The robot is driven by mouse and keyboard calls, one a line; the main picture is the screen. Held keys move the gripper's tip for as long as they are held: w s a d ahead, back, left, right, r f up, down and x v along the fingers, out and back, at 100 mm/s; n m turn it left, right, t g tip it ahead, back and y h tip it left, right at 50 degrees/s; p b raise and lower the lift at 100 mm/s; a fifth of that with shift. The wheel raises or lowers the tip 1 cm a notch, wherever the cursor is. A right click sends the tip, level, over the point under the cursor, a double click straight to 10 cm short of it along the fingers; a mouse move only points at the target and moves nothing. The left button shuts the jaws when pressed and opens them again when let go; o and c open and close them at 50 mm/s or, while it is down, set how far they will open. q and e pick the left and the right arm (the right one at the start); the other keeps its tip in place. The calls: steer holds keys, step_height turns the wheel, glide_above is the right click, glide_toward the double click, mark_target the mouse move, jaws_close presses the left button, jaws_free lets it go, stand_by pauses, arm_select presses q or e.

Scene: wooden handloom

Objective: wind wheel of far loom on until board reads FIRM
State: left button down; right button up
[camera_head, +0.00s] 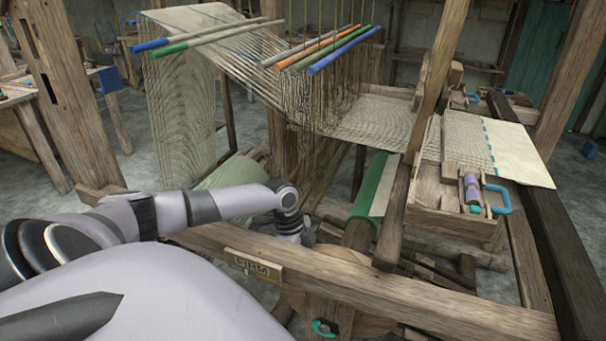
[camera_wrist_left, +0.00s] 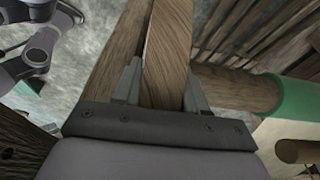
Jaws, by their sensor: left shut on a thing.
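The wooden wheel (camera_head: 372,325) stands at the front of the loom, partly hidden behind the long front beam. My left gripper (camera_head: 308,236) reaches over the beam to its upper rim. In the left wrist view, the fingers of the left gripper (camera_wrist_left: 163,85) sit on both sides of the wooden rim (camera_wrist_left: 168,45), shut on it. The small board (camera_head: 252,265) on the front beam reads FIRM. A teal catch-like piece (camera_head: 323,327) shows low on the wheel. My right gripper is in neither view.
The front beam (camera_head: 430,308) runs between my body and the wheel. A roller with a green band (camera_head: 372,187) lies behind the wheel. A wooden box with a blue handle (camera_head: 500,198) sits at the right. Warp threads and coloured rods (camera_head: 318,50) hang above.

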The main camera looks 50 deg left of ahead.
arm_select(q)
steer(key=shift+s+a+f+h, duration=0.1)
steer(key=shift+a+f+h, duration=0.15)
steer(key=shift+h, duration=0.05)
steer(key=c, duration=0.7)
jaws_free()
steer(key=v, duration=0.7)
steer(key=shift+s, duration=0.1)
